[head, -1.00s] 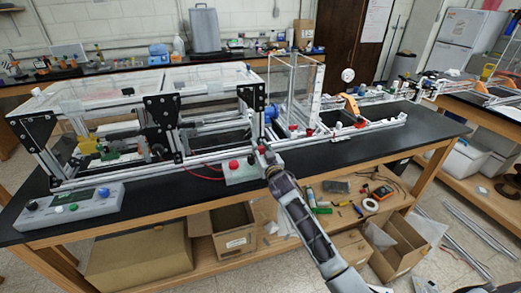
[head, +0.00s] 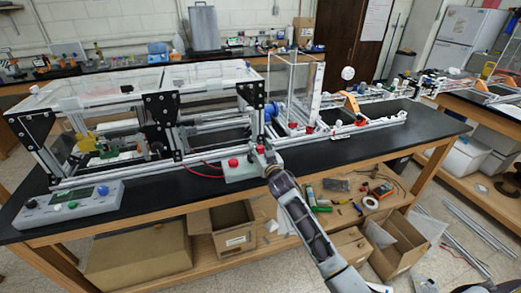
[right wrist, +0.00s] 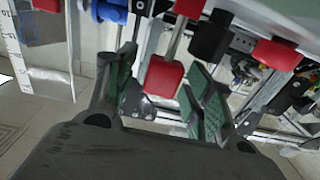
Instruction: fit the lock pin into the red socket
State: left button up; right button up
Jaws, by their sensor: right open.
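In the right wrist view my right gripper (right wrist: 160,72) is open, its green-padded fingers apart. A red block on a metal rod (right wrist: 163,76) shows between the fingers, with visible gaps to both; I cannot tell whether it is the lock pin. The rod leads up to another red block (right wrist: 190,8) at the top edge, possibly the red socket. In the head view my right gripper (head: 264,161) is at the front rail of the extrusion frame, beside a small red part (head: 260,149). The fingertips are too small there to read. My left gripper is out of view.
A grey box with a red button (head: 233,163) stands just left of my right gripper. A black knob (right wrist: 210,38) and another red block (right wrist: 277,53) are close to the fingers in the wrist view.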

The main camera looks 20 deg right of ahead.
jog(key=shift+s, duration=1.4)
jog(key=s, duration=0.9)
jog(key=shift+d, duration=0.25)
jog(key=shift+s, duration=0.1)
